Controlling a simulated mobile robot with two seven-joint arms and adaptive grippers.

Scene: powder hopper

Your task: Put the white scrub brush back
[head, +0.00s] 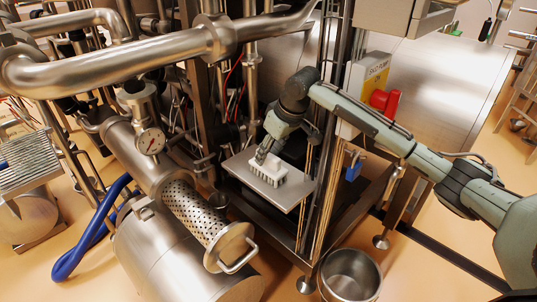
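The white scrub brush (271,176) is on a small grey metal shelf (287,196) in the middle of the head view, bristle side facing down toward the shelf. My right gripper (263,157) reaches in from the right and points down at the brush, with its fingertips at the brush's top. The fingers look close together at the brush's upper part, but the view is too small to show whether they grip it. I cannot tell whether the brush rests fully on the shelf. My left gripper is not in view.
Steel pipes (120,68) cross the upper left. A perforated strainer (203,217) with a handle lies left of the shelf, near a blue hose (91,233). A red switch (384,101) and frame posts stand right of the shelf. A metal bucket (350,277) is below on the floor.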

